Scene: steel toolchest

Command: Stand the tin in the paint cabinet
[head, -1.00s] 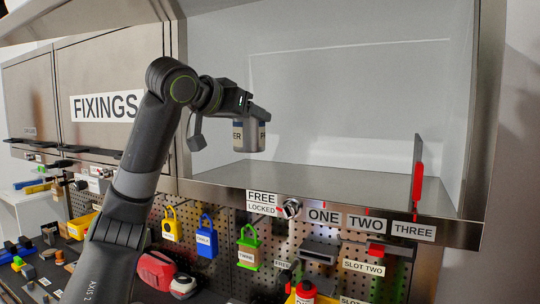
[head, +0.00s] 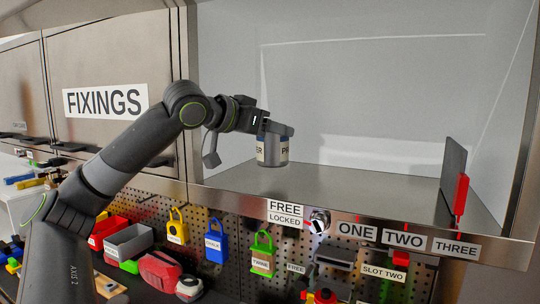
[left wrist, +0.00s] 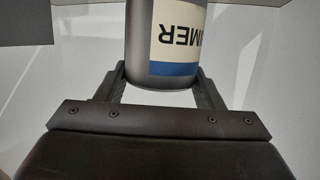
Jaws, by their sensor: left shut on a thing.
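The tin (head: 273,152) is a grey can with a cream and blue label. It is upright inside the open cabinet (head: 330,181), at the left part of its steel floor, and its base looks at or very near that floor. My left gripper (head: 276,131) is shut on the tin near its top, reaching in from the left. In the left wrist view the tin (left wrist: 170,75) sits between the two fingers, its label reading upside down, with part of it cut off by the frame's top. My right gripper is not in view.
A dark upright plate with a red handle (head: 461,193) stands at the cabinet's right. The cabinet floor between it and the tin is clear. A closed FIXINGS door (head: 105,130) is at left. Below the front edge hangs a pegboard with padlocks (head: 215,247) and bins (head: 128,241).

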